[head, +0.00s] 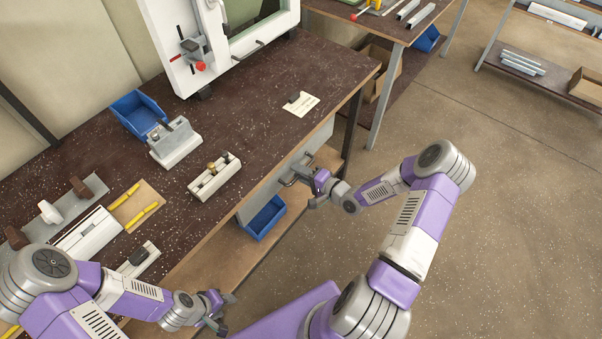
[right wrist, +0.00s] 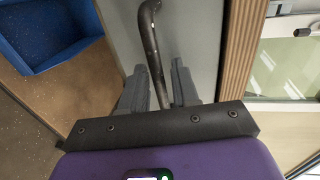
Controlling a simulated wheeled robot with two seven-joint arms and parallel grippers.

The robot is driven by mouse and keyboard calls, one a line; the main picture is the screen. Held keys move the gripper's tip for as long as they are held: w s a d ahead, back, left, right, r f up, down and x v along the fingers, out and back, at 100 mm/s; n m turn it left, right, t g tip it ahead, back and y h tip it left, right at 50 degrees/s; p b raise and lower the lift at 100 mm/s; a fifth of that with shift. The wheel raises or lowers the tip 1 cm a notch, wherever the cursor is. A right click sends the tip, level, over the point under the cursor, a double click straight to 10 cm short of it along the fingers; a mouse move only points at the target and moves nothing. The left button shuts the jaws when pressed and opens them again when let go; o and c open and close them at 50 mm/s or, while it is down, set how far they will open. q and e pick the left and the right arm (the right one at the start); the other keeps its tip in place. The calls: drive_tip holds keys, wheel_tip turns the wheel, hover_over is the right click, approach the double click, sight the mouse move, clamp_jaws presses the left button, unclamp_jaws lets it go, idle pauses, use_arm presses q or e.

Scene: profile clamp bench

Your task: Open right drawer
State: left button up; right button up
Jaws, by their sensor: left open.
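The right drawer (head: 317,143) is a grey front under the bench top, and I see no clear gap showing it pulled out. Its dark bar handle (head: 287,181) stands off the front. My right gripper (head: 310,187) is at this handle. In the right wrist view the handle (right wrist: 152,45) runs between the two grey fingers (right wrist: 160,88), one on each side. Whether they press on the bar is not clear. My left gripper (head: 222,312) is open and empty, low in front of the bench, away from the drawer.
A blue bin (head: 266,217) sits on the shelf below the drawer; it also shows in the right wrist view (right wrist: 45,30). Clamps, a blue tray (head: 138,113) and a white machine (head: 215,50) stand on the bench top. The floor (head: 500,200) at right is clear.

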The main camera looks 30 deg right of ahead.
drive_tip(key=shift+c, duration=0.3)
clamp_jaws()
drive_tip(key=shift+s, duration=0.1)
